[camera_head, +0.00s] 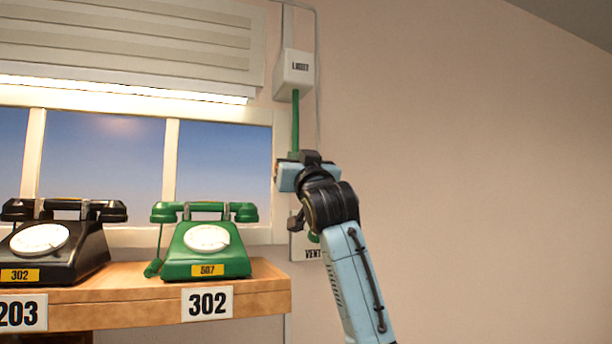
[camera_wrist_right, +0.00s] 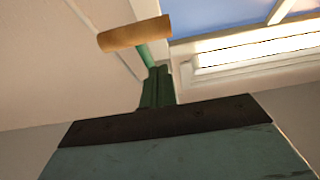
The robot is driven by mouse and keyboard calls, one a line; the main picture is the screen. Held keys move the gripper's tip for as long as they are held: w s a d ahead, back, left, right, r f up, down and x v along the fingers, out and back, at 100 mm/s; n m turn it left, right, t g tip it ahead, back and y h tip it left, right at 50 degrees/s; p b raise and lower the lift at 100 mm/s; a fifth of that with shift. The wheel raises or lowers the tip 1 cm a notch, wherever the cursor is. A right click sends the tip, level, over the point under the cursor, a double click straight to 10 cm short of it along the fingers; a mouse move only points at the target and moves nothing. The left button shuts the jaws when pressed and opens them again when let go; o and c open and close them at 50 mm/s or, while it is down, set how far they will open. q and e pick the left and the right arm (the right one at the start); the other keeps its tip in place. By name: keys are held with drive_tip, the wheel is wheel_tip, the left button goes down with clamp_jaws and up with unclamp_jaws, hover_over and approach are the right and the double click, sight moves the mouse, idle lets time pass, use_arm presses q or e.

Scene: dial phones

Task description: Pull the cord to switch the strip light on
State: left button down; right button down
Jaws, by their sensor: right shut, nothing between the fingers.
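The strip light (camera_head: 125,88) glows bright white under the slatted panel above the window; it also shows bright in the right wrist view (camera_wrist_right: 262,45). A white switch box (camera_head: 294,68) marked LIGHT is on the wall, with a green cord (camera_head: 295,120) hanging from it. The cord's tan handle (camera_wrist_right: 135,34) shows in the right wrist view, beyond the gripper's dark edge. My right gripper (camera_head: 287,176) is at the cord's lower end and hides most of the handle in the head view. It is shut and empty. My left gripper is not in view.
A green phone (camera_head: 208,250) and a black phone (camera_head: 62,250) stand on a wooden shelf (camera_head: 150,313) left of my right arm. A plate marked VENT (camera_head: 312,254) is partly hidden by the arm. The wall to the right is bare.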

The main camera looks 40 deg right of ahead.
drive_tip(key=b+v, duration=0.2)
drive_tip(key=v, duration=0.4)
